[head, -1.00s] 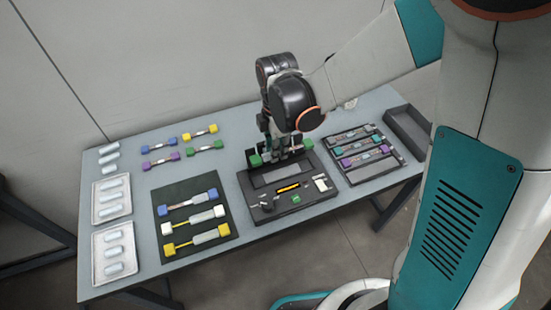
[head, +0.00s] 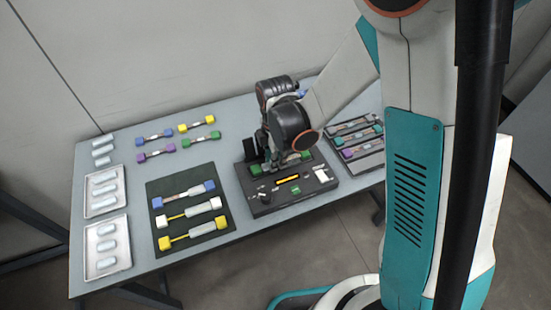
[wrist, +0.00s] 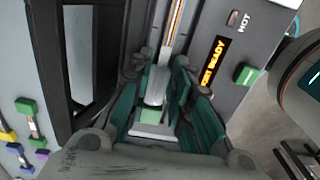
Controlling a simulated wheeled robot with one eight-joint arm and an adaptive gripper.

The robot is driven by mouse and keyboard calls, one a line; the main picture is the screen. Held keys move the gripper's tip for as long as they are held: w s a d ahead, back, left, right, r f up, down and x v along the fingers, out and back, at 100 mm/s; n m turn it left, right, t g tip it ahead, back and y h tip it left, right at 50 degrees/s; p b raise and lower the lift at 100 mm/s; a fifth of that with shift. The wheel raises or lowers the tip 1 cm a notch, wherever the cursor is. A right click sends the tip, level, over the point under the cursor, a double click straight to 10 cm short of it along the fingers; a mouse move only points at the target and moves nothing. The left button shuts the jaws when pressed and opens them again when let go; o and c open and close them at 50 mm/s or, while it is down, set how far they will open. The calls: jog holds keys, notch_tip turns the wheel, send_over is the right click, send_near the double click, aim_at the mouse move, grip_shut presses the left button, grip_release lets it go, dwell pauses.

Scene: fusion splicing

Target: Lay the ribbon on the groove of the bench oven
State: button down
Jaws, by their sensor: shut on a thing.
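The bench oven (head: 262,207) is a dark box on the table, with an orange display and a small green button. The wrist view shows its face (wrist: 236,30) marked HOT and READY, with a long orange-lit groove (wrist: 173,25). My gripper (head: 279,163) is low over the rear part of the oven, shut on the ribbon. The ribbon's green end blocks stick out on both sides of it, the left one (head: 255,169) more clearly. In the wrist view my fingers (wrist: 155,105) straddle a pale strip and a green block (wrist: 150,118). Contact with the groove is hidden.
A dark mat (head: 164,190) with several ribbons lies left of the oven. More ribbons lie loose behind it. White trays (head: 87,262) stand at the far left. A dark rack of ribbons (head: 375,169) is right of the oven, partly behind my body.

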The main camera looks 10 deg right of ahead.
jog(key=shift+f, duration=0.1)
jog(key=c, duration=1.5)
grip_release()
jog(key=shift+o, duration=0.2)
notch_tip(320, 180, up, 12)
jog(key=p, duration=0.4)
jog(key=w+d+r+m+t+p, duration=0.15)
jog(key=d+r+m, duration=0.25)
jog(key=d+r, duration=0.4)
jog(key=s+d+r+m+t, duration=0.2)
jog(key=s+d+r+m, duration=0.1)
jog(key=s+m, duration=0.4)
jog(key=s+d+r+m+t+b, duration=0.1)
jog(key=s+d+r+m+t, duration=0.2)
jog(key=m, duration=0.7)
jog(key=s+r, duration=0.2)
jog(key=s, duration=0.2)
jog(key=shift+s+t, duration=0.2)
jog(key=shift+t, duration=0.15)
